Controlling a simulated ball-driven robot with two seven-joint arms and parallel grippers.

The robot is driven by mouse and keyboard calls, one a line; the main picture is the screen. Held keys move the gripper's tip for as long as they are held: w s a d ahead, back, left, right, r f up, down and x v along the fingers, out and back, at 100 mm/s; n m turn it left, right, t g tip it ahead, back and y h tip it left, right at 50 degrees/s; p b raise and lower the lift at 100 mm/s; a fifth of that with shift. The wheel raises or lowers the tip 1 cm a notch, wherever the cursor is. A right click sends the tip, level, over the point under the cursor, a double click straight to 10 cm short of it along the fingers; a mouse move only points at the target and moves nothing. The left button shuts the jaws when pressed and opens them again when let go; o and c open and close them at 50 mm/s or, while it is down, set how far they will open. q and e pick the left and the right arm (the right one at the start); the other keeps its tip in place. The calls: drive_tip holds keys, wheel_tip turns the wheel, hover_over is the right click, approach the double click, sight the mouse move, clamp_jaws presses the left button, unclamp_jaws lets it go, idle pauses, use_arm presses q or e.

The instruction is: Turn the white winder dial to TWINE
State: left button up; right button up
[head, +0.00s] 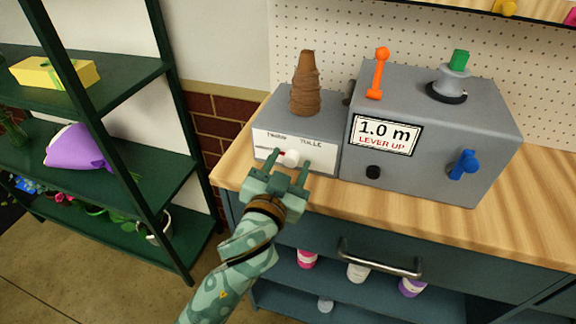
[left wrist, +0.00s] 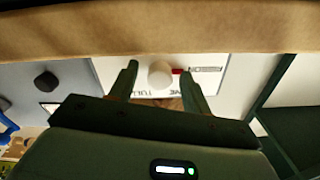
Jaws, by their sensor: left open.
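The white winder dial (head: 290,158) is on the white front plate of a low grey box (head: 330,120). The plate has a label on the left, hard to read, and TULLE on the right. The dial's red mark points to the left, toward the left label's side. My left gripper (head: 288,167) is open, with one finger on each side of the dial. In the left wrist view, which looks upside down, the dial (left wrist: 160,74) sits between the left gripper's fingers (left wrist: 160,82), with a gap showing on both sides. My right gripper is out of view.
A brown twine cone (head: 306,85) stands on the low box. To its right is a larger grey machine (head: 450,120) with an orange lever (head: 377,75), a blue knob (head: 464,165) and a black knob (head: 374,172). A green shelf (head: 110,190) stands left of the wooden counter (head: 240,160).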

use_arm(q)
drive_tip(key=c, duration=1)
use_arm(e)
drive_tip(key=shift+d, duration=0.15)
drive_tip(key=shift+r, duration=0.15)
